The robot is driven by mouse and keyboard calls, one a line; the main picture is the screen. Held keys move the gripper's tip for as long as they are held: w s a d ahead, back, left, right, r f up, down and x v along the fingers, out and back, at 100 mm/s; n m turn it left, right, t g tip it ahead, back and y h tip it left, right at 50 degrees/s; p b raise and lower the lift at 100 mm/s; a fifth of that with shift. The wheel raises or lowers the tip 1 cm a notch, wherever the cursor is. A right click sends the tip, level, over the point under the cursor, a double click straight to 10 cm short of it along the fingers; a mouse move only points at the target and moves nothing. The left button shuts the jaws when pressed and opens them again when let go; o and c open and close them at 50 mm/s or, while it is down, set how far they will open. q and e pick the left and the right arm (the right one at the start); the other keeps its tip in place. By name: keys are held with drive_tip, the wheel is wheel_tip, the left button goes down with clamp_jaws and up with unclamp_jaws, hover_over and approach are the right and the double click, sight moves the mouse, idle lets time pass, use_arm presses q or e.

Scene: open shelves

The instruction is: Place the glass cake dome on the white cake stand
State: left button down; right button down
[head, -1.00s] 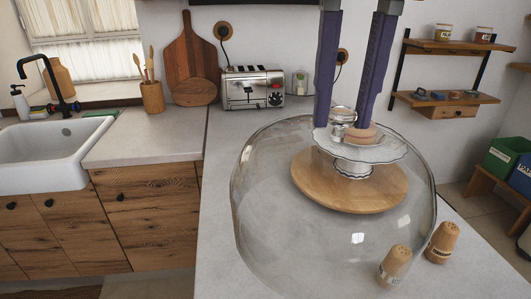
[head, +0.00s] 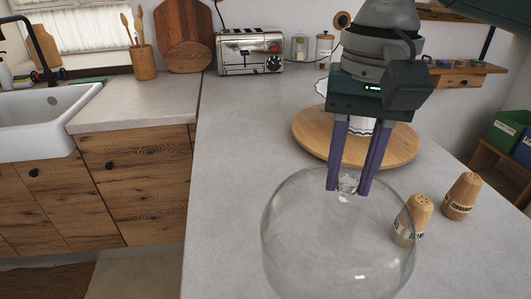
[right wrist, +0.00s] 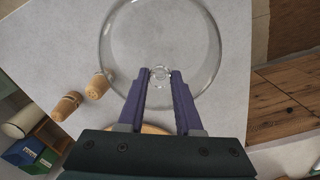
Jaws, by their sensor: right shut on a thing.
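The clear glass cake dome (head: 300,225) is at the bottom centre of the head view, over the grey counter. My right gripper (head: 348,188) is shut on the knob at its top. In the right wrist view the dome (right wrist: 118,40) shows beyond my right gripper (right wrist: 160,76), with the knob between the fingertips. I cannot tell whether its rim touches the counter. The white cake stand (head: 322,88) is behind my right gripper and mostly hidden; its scalloped edge shows at the left. It stands on a round wooden board (head: 310,135). My left gripper is not in view.
Two wooden shakers stand close on the right of the dome, one (head: 412,213) seen partly through its glass and one (head: 462,195) beyond it. A toaster (head: 250,52) stands at the back. The counter (head: 240,150) left of the dome is clear.

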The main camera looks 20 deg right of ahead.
sight(344, 198)
drive_tip(key=shift+f, duration=3.35)
drive_tip(key=c, duration=0.6)
unclamp_jaws()
